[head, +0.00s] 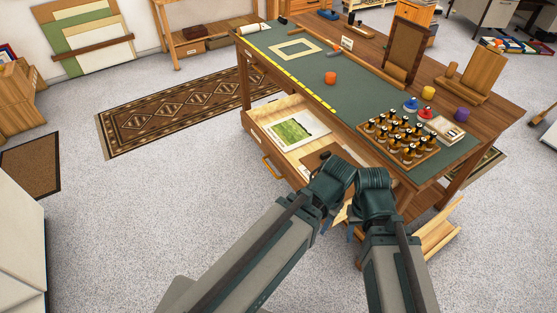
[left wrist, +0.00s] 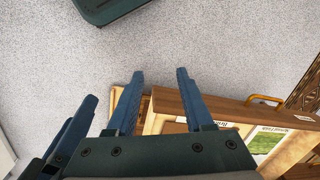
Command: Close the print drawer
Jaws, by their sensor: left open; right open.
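The print drawer (head: 262,146) stands pulled out from under the workbench, with a green landscape print (head: 293,133) lying inside. One orange handle (head: 272,168) shows on its front; the front's other end is hidden behind my arms. The left wrist view also shows the drawer (left wrist: 225,109), its handle (left wrist: 265,99) and the print (left wrist: 265,140). My left gripper (left wrist: 156,78) is open and empty, its fingers beside the drawer's near end; contact cannot be told. My right gripper (head: 355,231) is by the drawer's right end, mostly hidden by its wrist; its fingers appear apart.
A patterned rug (head: 180,107) lies left of the bench. The carpet in front of the drawer is clear except for my arms.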

